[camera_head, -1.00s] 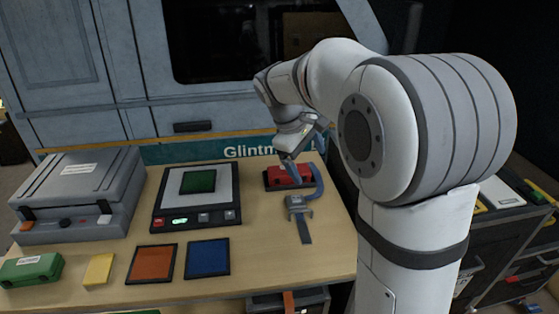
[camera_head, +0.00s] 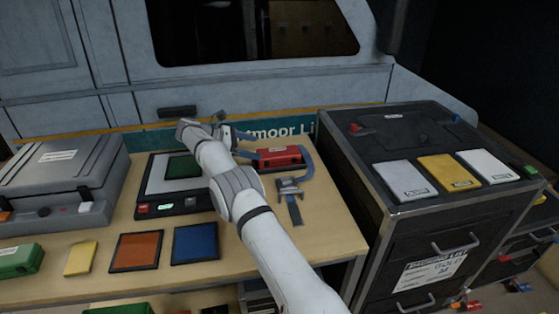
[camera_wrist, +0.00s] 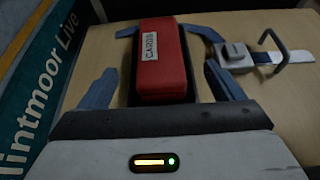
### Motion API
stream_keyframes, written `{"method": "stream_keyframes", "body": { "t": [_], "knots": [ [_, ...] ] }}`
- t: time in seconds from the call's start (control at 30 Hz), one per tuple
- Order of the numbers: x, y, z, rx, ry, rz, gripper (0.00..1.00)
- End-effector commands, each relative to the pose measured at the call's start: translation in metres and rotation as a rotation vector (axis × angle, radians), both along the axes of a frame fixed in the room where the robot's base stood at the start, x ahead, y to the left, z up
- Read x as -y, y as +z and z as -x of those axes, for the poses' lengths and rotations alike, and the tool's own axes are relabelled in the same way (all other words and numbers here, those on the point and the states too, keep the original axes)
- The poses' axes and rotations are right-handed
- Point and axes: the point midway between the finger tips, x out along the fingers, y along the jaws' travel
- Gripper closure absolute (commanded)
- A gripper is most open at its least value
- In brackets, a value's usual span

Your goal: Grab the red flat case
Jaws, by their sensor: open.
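The red flat case (camera_head: 281,157) lies on the wooden table near its back right, on a dark base. In the wrist view the red case (camera_wrist: 161,60), with a white "CARDS" label, lies lengthwise ahead of my gripper (camera_wrist: 162,66). My blue-grey fingers are open, one on each side of the case's near end, with visible gaps. I cannot tell their height against it. In the head view my gripper (camera_head: 248,145) is at the left of the case, partly hidden by my arm.
A blue curved piece (camera_head: 308,168) bends around the case's right side. A grey caliper-like tool (camera_head: 291,195) lies in front. A dark panel device (camera_head: 150,186) stands left, under my arm. A black cabinet (camera_head: 390,145) stands right of the table. The van wall is behind.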

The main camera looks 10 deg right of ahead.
Motion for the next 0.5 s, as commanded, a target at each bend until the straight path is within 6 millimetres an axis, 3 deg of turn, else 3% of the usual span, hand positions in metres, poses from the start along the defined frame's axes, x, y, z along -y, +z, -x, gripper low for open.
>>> {"method": "stream_keyframes", "body": {
  "t": [0.5],
  "knots": [
    [0.037,-0.026,-0.001,-0.014,0.002,0.018,0.13]
  ]
}}
